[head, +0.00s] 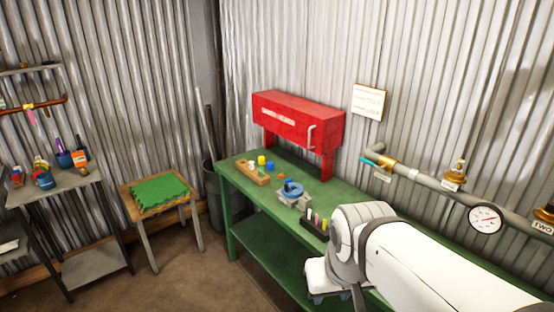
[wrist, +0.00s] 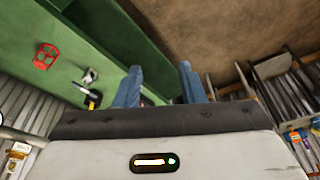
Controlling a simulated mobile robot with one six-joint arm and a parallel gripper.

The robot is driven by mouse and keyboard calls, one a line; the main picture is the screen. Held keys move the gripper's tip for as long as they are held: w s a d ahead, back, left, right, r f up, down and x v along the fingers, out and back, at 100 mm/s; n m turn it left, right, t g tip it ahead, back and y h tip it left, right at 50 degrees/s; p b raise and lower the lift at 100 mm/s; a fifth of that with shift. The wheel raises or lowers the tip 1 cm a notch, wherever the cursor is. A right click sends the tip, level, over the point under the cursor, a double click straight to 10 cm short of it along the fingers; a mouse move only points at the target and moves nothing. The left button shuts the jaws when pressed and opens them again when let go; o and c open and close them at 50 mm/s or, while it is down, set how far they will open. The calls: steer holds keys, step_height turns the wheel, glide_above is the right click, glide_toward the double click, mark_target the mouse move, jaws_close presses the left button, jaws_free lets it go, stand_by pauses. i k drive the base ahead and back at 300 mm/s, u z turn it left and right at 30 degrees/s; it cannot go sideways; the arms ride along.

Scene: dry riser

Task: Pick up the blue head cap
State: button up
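In the head view, a small blue cap (head: 270,166) stands at the right end of a wooden block (head: 252,173) on the green workbench (head: 232,190). Yellow and white caps are beside it. A larger blue piece (head: 291,187) sits on a grey vise-like holder (head: 294,201) closer to my arm. My gripper (wrist: 158,78) shows in the wrist view with its two blue-grey fingers apart and nothing between them. I cannot make out the small blue cap in the wrist view. In the head view my arm hides most of the gripper.
A black rack (head: 313,230) of pens or tools stands near my arm. A red cabinet (head: 298,117) rises behind the bench. A pipe (head: 408,172) with a gauge (head: 485,219) runs along the right wall.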

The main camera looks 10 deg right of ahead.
mark_target(269, 164)
steer(key=z, duration=1.3)
steer(key=k, duration=1.15)
steer(key=u, duration=0.5)
steer(key=i, duration=0.4)
steer(key=u, duration=1.05)
steer(key=i, duration=2.95)
steer(key=z, duration=0.8)
